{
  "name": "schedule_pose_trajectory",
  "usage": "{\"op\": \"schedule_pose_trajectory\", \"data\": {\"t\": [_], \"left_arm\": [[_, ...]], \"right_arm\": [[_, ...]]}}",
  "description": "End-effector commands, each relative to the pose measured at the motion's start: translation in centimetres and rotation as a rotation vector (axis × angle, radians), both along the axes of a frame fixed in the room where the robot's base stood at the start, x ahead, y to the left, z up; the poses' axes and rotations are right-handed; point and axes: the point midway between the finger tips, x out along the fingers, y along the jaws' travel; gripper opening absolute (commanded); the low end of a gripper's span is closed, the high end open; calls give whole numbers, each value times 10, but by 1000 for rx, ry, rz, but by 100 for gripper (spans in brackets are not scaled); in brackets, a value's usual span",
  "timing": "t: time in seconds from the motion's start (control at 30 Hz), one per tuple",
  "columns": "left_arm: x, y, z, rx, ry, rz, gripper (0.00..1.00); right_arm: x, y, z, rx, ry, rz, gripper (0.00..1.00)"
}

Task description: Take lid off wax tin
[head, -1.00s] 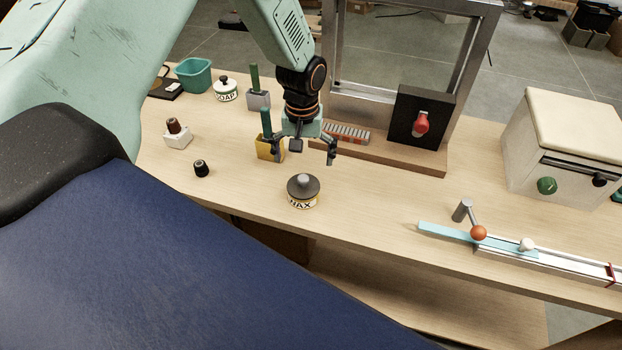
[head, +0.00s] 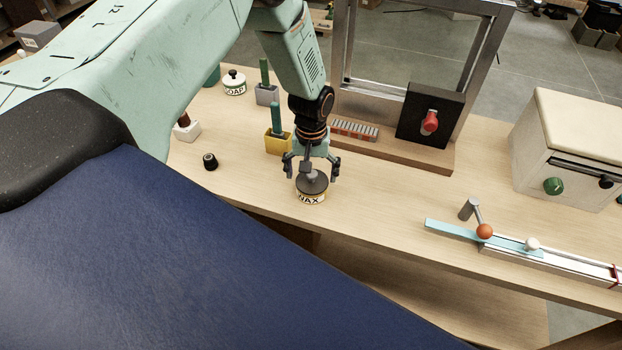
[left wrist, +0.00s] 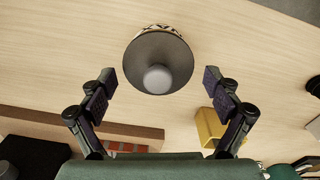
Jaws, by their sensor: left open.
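The wax tin (head: 311,198) stands upright near the front edge of the wooden bench, its WAX label facing me. Its dark grey round lid (head: 316,186) with a lighter knob is on it. In the left wrist view the lid (left wrist: 158,50) and its knob (left wrist: 157,79) lie at the upper middle, ahead of the fingers. My left gripper (head: 311,173) is open and empty, just behind and above the tin. Its fingers (left wrist: 161,92) are spread wide to either side of the knob in the wrist view. My right gripper is not in view.
A yellow holder (head: 278,143) with a green handle stands behind the tin to the left. A small black knob-like piece (head: 210,162) lies farther left. A soap jar (head: 234,84) is at the back. A slider rail (head: 510,248) with an orange-knobbed lever lies right.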

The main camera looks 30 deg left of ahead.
Motion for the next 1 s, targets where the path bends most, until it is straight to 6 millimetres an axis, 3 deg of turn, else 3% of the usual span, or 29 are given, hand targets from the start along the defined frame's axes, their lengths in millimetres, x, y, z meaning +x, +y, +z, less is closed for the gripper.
{"op": "schedule_pose_trajectory", "data": {"t": [1.0], "left_arm": [[-1, 0, -1, 0, 2, 0, 0]], "right_arm": [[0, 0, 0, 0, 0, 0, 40]]}}
